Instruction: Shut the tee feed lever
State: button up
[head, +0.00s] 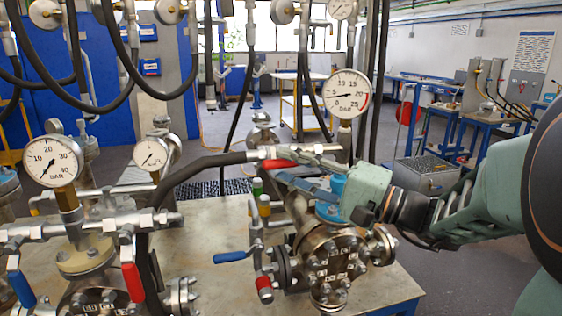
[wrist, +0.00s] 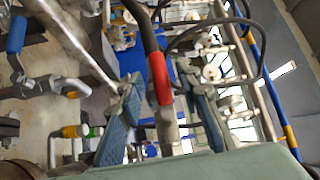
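A red lever handle (head: 280,164) lies along a metal fitting where a black hose (head: 200,170) joins the pipework below the right gauge (head: 346,93). I take it for the tee feed lever, though no label shows. My gripper (head: 288,178) comes in from the right, its blue fingers just below and beside this handle. In the wrist view my gripper (wrist: 161,86) is open, with a finger on either side of the red handle (wrist: 158,78). Clear gaps show on both sides there. Whether the handle lies fully between the fingers in depth, I cannot tell.
A flanged vessel (head: 330,262) stands beneath my gripper. A blue lever (head: 232,257) sticks out at its left. Another red lever (head: 133,282) and gauge (head: 53,160) are on the left vessel. Black hoses hang behind.

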jog(key=shift+x, duration=1.25)
grip_shut()
